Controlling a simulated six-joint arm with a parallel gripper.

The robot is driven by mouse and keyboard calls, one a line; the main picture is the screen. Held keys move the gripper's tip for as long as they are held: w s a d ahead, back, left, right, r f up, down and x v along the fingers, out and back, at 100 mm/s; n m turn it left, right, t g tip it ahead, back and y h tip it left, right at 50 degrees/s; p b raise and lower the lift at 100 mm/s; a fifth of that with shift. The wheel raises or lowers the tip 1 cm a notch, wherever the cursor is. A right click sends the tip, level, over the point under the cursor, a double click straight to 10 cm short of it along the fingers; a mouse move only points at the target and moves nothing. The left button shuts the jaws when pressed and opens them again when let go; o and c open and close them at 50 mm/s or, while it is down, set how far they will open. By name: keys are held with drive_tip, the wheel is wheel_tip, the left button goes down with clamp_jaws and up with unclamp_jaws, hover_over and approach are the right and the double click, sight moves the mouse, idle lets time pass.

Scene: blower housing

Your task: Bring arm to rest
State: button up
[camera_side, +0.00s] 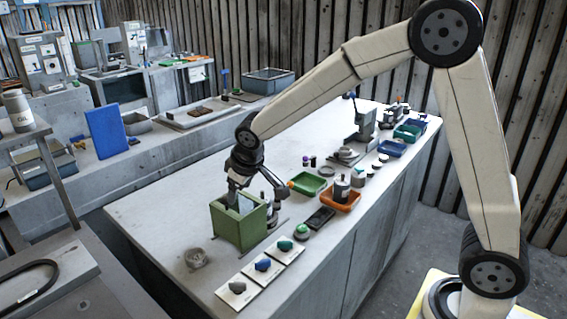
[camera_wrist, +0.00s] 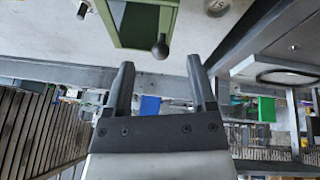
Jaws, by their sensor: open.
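My gripper (camera_side: 240,190) is low over the bench, at the back edge of the green housing box (camera_side: 228,226). In the wrist view my gripper (camera_wrist: 159,75) shows two dark fingers spread apart with nothing between them. The green box (camera_wrist: 166,22) is beyond the fingertips at the top of that view, with a dark round knob (camera_wrist: 160,47) in front of its rim. In the side view I cannot tell whether the fingers touch the box. The arm is bent, with its elbow high and its forearm reaching down left.
Beside the box are a small round cup (camera_side: 196,258) and white cards with coloured parts (camera_side: 263,266). A green tray (camera_side: 308,184), an orange tray (camera_side: 341,198) and a black tray (camera_side: 319,218) stand to the right.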

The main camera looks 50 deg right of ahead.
drive_tip(key=s+d+f+m+g, duration=0.1)
drive_tip(key=s+f, duration=0.2)
drive_tip(key=s, duration=0.7)
drive_tip(key=s+d+f+m+y, duration=0.1)
drive_tip(key=s+d+f, duration=0.1)
drive_tip(key=s, duration=0.8)
drive_tip(key=shift+s+d+f+g, duration=0.15)
drive_tip(key=shift+s+f+g, duration=0.1)
drive_tip(key=shift+f+g, duration=0.2)
drive_tip(key=shift+w, duration=0.1)
